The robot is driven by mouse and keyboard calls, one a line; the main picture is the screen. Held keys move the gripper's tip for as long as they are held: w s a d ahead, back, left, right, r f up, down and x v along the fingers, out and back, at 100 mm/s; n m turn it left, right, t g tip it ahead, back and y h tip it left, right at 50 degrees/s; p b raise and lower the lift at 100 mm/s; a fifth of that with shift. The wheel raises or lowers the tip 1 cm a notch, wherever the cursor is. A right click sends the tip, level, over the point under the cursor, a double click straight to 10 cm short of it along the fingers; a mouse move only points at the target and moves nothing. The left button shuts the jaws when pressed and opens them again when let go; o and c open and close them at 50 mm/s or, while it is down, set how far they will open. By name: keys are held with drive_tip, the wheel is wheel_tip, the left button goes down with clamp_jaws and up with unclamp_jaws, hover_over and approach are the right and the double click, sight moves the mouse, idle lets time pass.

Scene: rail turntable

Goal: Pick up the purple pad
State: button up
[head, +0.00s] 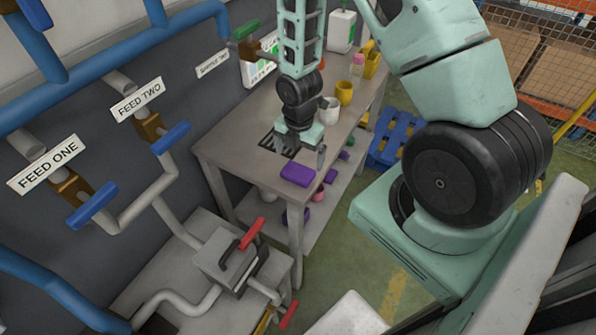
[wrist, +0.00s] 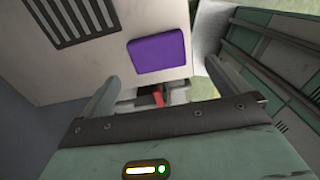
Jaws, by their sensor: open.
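The purple pad (head: 297,175) lies flat on the grey table (head: 232,146), close to its front edge. In the wrist view the purple pad (wrist: 159,52) shows as a rounded rectangle beyond the fingertips, a little above the space between them. My gripper (head: 305,155) is over the table, just behind and above the pad in the head view. In the wrist view my gripper (wrist: 160,72) has its two fingers wide apart with nothing between them.
A dark slotted grille (wrist: 77,18) is set in the tabletop beside the pad. A white mug (head: 329,110) and a yellow mug (head: 344,93) stand farther back. A lower shelf (head: 318,212) holds several small items. Pipes with blue handles (head: 92,205) run along the left wall.

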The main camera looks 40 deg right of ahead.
sight(298, 171)
drive_tip(key=shift+w+f+p, duration=0.2)
drive_tip(key=shift+f+p, duration=1.3)
drive_tip(key=shift+f, duration=1.65)
drive_tip(key=c, duration=0.9)
